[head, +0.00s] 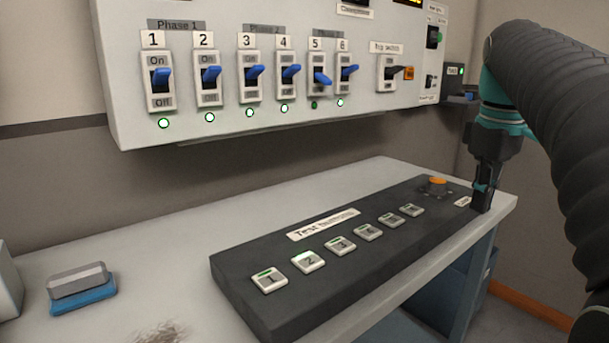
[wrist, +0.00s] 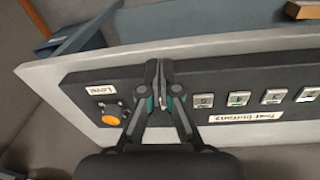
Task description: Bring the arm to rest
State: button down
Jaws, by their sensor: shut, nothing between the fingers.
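My gripper (head: 481,207) points down at the right end of the black test-button box (head: 245,292), beside the "Level" label. Its fingers are shut with nothing between them. In the wrist view the closed fingertips (wrist: 160,72) appear over the box between the "Level" label (wrist: 100,88) and the row of test buttons (wrist: 239,99). Whether they touch the box cannot be told. My dark arm comes down from the upper right in the head view.
A wall panel (head: 125,125) carries several blue-handled switches; switch 5 (head: 321,78) sits lower than its neighbours. An orange knob (head: 438,181) stands near my gripper. A blue-and-grey block (head: 80,285) lies on the table (head: 140,250) at left.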

jog(key=s+a+f+m+t, duration=0.2)
jog(key=s+a+f, duration=0.4)
jog(key=f, duration=0.5)
jog(key=s+a+f+m+t, duration=0.2)
jog(key=s+a+f+m, duration=0.2)
jog(key=s+f, duration=0.5)
notch_tip(320, 180, down, 2)
jog(key=a, duration=0.2)
jog(key=shift+s+a+f, duration=0.2)
jog(key=shift+s+a, duration=0.1)
jog(key=shift+a, duration=0.1)
